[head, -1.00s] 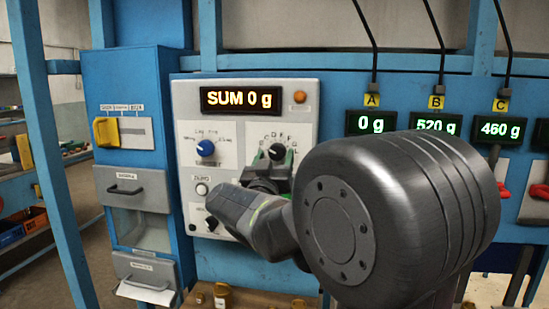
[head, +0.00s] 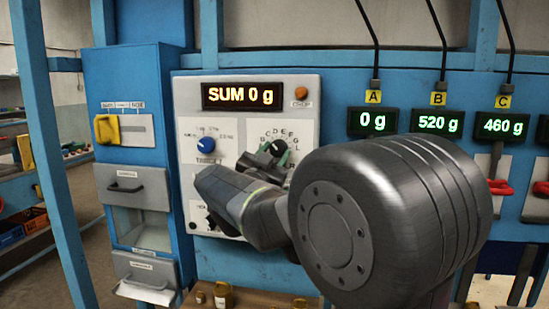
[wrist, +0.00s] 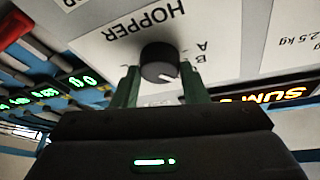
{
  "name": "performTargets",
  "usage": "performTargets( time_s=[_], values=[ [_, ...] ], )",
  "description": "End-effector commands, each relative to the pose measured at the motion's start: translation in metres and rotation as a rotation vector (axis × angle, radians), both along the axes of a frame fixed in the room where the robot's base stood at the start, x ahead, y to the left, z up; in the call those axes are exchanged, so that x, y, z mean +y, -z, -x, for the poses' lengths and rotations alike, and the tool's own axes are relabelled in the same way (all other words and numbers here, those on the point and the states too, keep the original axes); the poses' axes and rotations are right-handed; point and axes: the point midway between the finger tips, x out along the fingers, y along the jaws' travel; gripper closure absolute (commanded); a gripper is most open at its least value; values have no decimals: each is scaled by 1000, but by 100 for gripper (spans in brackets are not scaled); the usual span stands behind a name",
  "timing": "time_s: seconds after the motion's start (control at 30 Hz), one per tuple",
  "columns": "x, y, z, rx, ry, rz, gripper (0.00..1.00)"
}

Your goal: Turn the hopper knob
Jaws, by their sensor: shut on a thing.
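The hopper knob (wrist: 160,62) is round and black with a white mark, on a light panel beside the printed word HOPPER in the wrist view. The mark lies at the knob's lower right there; the letters A and B show just right of the knob. In the head view the knob (head: 278,147) shows dark beneath an arc of letters. My gripper (wrist: 159,74) has its two green fingers on either side of the knob and is shut on it. In the head view my arm hides part of the dial and the panel below.
A blue knob (head: 206,145) is left of the hopper dial. The display (head: 240,96) above reads SUM 0 g, with an orange button (head: 301,92) beside it. Displays A (head: 372,122), B and C read 0, 520 and 460 g. A blue cabinet (head: 160,75) stands left.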

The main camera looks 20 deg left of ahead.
Motion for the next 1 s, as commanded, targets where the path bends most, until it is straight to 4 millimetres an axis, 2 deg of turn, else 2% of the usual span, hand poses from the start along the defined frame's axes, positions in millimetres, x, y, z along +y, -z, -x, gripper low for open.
performTargets(
  time_s=[0.2,0.23,0.3,0.33,0.67,0.77,1.0],
  values=[
    [0,0,0,0,1,3,83],
    [0,0,0,0,0,3,55],
    [0,0,0,0,0,3,41],
    [0,0,0,0,0,3,39],
    [0,2,3,-1,-1,3,39],
    [1,6,13,-1,-3,4,39],
    [-1,25,61,0,-5,4,39]
  ],
)
